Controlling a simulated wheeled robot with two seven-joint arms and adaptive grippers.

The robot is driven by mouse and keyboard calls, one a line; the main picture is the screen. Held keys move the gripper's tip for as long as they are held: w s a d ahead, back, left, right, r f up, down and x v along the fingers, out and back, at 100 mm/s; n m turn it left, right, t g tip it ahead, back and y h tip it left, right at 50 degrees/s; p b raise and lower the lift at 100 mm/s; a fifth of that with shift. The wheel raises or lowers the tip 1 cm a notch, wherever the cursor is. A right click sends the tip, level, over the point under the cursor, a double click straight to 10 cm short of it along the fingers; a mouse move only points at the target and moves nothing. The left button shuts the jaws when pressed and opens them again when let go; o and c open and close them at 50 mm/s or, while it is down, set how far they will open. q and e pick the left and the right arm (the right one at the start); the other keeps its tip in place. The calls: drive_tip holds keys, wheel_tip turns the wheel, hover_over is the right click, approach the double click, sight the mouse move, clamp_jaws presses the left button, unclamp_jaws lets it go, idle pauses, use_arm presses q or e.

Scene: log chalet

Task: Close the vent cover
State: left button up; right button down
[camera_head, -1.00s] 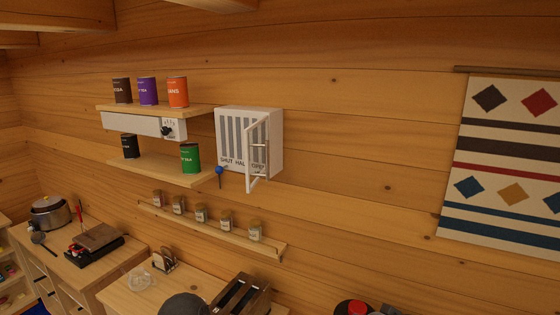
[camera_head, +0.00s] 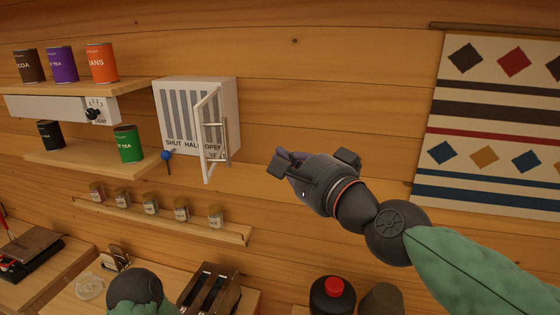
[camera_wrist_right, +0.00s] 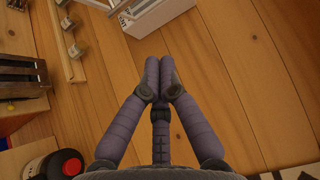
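The vent (camera_head: 172,108) is a white slatted box on the log wall, with lettering along its bottom that starts "SHUT HAL". Its cover (camera_head: 206,150) is a white hinged frame with a bar handle (camera_head: 226,142), and it stands swung out from the box. A blue-knobbed lever (camera_head: 166,156) hangs under the lettering's left end. My right gripper (camera_head: 290,160) is right of the cover, apart from it. In the right wrist view my right gripper (camera_wrist_right: 158,64) has its fingertips together with nothing visible between them; the white vent box (camera_wrist_right: 155,14) shows beyond. My left gripper is out of view.
Shelves with cans (camera_head: 62,65) are left of the vent. A narrow rack of spice jars (camera_head: 151,203) runs below. A wooden slotted holder (camera_head: 210,288) and a black container with a red top (camera_head: 333,288) stand below. A patterned hanging (camera_head: 490,120) is at right. The wall between is bare.

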use_arm(q)
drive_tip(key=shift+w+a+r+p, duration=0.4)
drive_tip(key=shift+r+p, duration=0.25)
drive_tip(key=shift+p, duration=0.25)
use_arm(e)
drive_tip(key=w+a, duration=0.7)
drive_tip(key=a, duration=0.2)
drive_tip(key=shift+a+f, duration=0.15)
drive_tip(key=shift+f, duration=0.15)
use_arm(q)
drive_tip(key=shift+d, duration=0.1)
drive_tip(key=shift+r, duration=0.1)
use_arm(e)
drive_tip(key=shift+a, duration=0.15)
